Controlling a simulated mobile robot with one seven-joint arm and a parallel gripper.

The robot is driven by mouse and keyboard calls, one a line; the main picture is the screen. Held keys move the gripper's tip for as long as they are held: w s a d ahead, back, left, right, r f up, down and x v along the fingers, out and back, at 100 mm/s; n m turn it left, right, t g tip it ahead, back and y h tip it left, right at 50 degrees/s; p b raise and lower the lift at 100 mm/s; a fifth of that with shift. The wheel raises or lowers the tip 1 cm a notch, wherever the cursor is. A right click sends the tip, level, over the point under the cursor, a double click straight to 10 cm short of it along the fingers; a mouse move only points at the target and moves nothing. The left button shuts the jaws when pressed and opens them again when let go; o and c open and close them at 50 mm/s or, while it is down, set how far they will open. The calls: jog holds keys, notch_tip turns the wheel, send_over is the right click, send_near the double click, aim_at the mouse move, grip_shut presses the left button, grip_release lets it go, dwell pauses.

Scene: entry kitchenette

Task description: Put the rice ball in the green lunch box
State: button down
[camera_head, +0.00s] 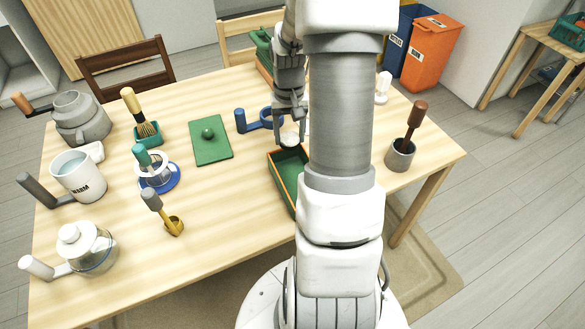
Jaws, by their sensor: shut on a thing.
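The green lunch box (281,181), open with an orange-brown rim, sits near the front edge of the table, partly hidden behind my arm. My gripper (290,122) points down above the far end of the box. It is shut on a small white thing, which looks like the rice ball (289,139); the fingers cover part of it. The rice ball shows just above the box's far rim in the picture. I cannot tell its exact height over the box.
A blue-handled ring-shaped item (241,121) is just left of my gripper. A green board (211,141) with a small green knob lies further left. A grey cup with a brown-handled tool (399,154) stands right. Another green box (261,47) is behind my gripper.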

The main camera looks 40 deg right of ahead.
aim_at(292, 174)
jog(key=s+f, duration=0.1)
jog(key=s+a, duration=0.1)
jog(key=s+a+f, duration=0.1)
jog(key=shift+s+a+f+b, duration=0.1)
jog(key=shift+s+f+b, duration=0.25)
jog(key=shift+b, duration=0.05)
jog(key=shift+f+b, duration=0.7)
jog(key=shift+f, duration=1.3)
jog(key=shift+f, duration=0.15)
jog(key=shift+c, duration=2.1)
grip_release()
notch_tip(292, 174, up, 12)
jog(key=p, duration=0.4)
jog(key=shift+r, duration=0.2)
